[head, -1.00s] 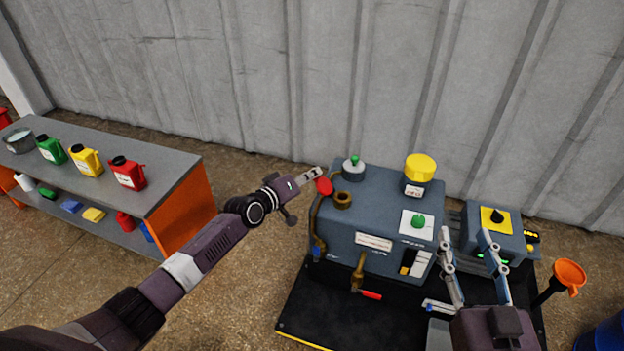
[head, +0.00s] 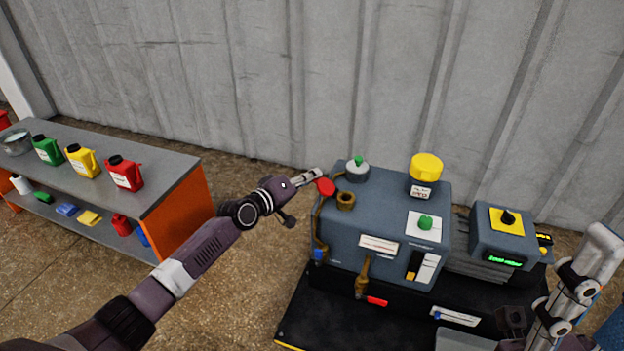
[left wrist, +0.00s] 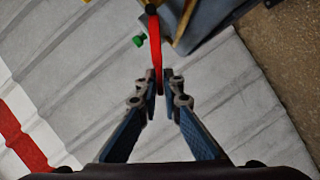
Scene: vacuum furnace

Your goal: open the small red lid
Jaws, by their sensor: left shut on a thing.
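The small red lid (head: 325,187) shows as a red disc just left of and a little above the brass filler neck (head: 345,201) on the grey-blue machine (head: 385,215). The neck's dark opening is uncovered. My left gripper (head: 315,180) is shut on the lid. In the left wrist view the lid (left wrist: 155,45) looks like a thin red strip, edge-on, with its near end between the fingertips (left wrist: 161,82).
A grey knob with a green top (head: 356,170) stands close behind the neck. A yellow cap (head: 426,166) and a red-handled valve (head: 376,301) are also on the machine. A shelf bench (head: 175,170) with several canisters stands at left. A corrugated wall (head: 260,80) is behind.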

